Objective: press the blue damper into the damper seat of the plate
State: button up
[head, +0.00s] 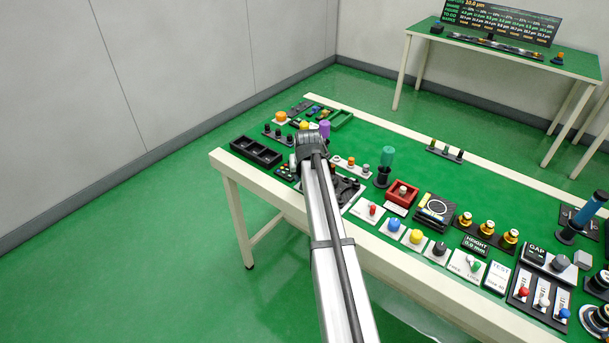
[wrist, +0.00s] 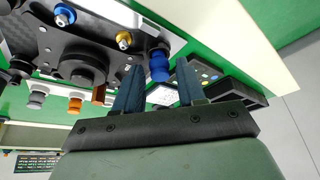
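The blue damper (wrist: 159,68) is a ribbed blue cylinder in the wrist view, at the edge of the dark plate (wrist: 100,28). It appears between the fingertips of my gripper (wrist: 159,66), with a narrow gap on each side. I cannot tell whether it is seated in the plate or how deep it lies between the fingers. The plate carries a round black hub, a gold fitting (wrist: 124,40) and a blue-collared fitting (wrist: 65,15). In the head view, the plate (head: 347,190) is partly hidden behind my arm, and my fingertips are hidden.
A black compartment tray (head: 256,152) stands left of my arm at the table edge. Orange and grey knobs (wrist: 75,104) stand near the plate. A teal-handled tool (head: 387,160) and a red tray (head: 402,193) stand to the right. The green table (head: 400,140) is clearer towards the back.

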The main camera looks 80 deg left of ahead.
jog(key=shift+o, duration=0.9)
jog(key=shift+r, duration=0.15)
jog(key=v, duration=1.3)
jog(key=shift+d+r, duration=0.2)
